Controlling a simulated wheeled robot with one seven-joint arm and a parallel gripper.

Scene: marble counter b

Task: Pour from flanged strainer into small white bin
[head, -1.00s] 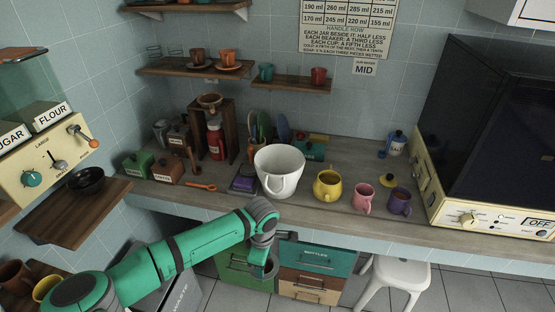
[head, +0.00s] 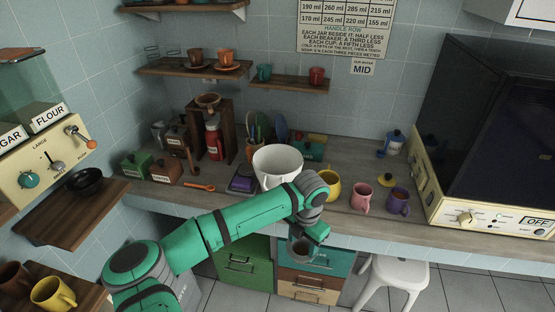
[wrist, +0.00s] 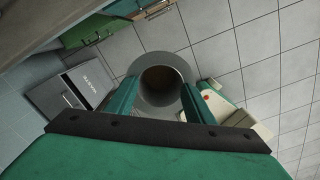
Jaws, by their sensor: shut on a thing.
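The flanged strainer (wrist: 163,57) is a round grey vessel with a wide rim and a dark brownish inside; what it holds is unclear. My gripper (wrist: 160,92) is shut on it, one green finger on each side. In the head view the strainer (head: 300,249) hangs below my wrist, partly hidden, in front of the counter and before the drawers. The small white bin (head: 277,160) is the wide, open-topped white vessel on the counter, up and left of my gripper. My arm hides its lower right part, and its inside bottom is not visible.
A yellow pot (head: 333,187) stands close right of the bin, then a pink mug (head: 361,198) and a purple mug (head: 399,201). A purple-topped box (head: 243,180) is at its left. A white stool (head: 396,270) stands below the counter at right.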

